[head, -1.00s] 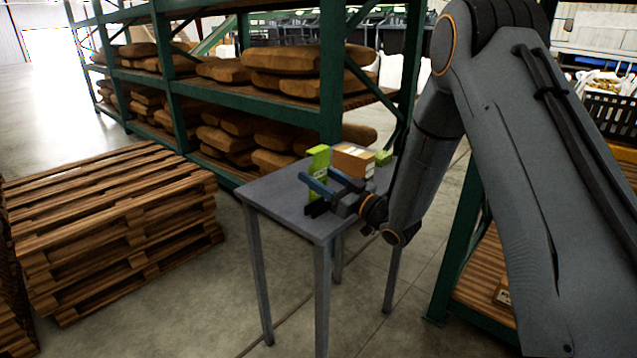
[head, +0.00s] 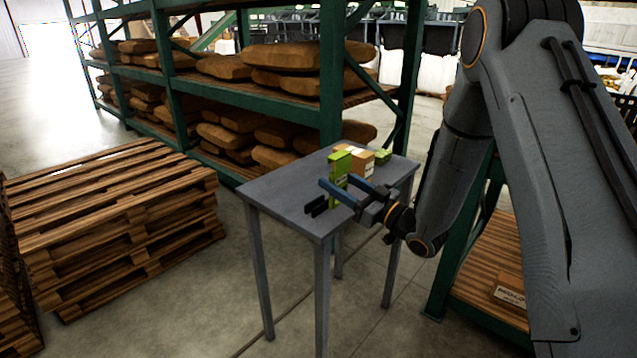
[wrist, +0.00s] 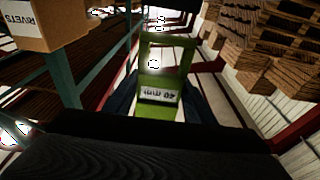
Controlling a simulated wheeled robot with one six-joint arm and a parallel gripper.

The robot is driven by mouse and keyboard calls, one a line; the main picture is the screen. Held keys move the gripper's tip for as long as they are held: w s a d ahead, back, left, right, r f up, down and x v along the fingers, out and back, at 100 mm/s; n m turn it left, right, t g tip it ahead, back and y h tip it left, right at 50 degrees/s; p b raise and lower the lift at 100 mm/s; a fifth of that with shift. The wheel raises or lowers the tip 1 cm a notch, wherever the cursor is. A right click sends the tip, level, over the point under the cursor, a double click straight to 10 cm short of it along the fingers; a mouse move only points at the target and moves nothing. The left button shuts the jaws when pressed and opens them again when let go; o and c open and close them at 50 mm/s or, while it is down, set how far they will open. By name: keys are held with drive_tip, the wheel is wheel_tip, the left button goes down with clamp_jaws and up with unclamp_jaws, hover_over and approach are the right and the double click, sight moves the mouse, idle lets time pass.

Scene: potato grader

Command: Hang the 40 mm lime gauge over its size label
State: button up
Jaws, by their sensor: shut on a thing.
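The lime gauge (head: 340,168) is a flat green frame with a window. In the wrist view the gauge (wrist: 168,60) carries a white label reading 40 mm, upside down. My gripper (head: 347,192) is shut on its lower part, with blue fingers on either side, over the small grey table. The gauge is roughly upright; I cannot tell whether its foot clears the tabletop. A size label to hang it over cannot be made out in either view.
The wrist view shows a box marked RIVETS (wrist: 50,30). Stacked pallets (head: 110,220) stand left; a green rack (head: 330,80) stands behind.

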sight(341, 180)
drive_tip(key=shift+r+p+v, duration=0.25)
drive_tip(key=shift+v, duration=1)
drive_tip(key=shift+r+p+v, duration=0.2)
drive_tip(key=shift+v, duration=1.05)
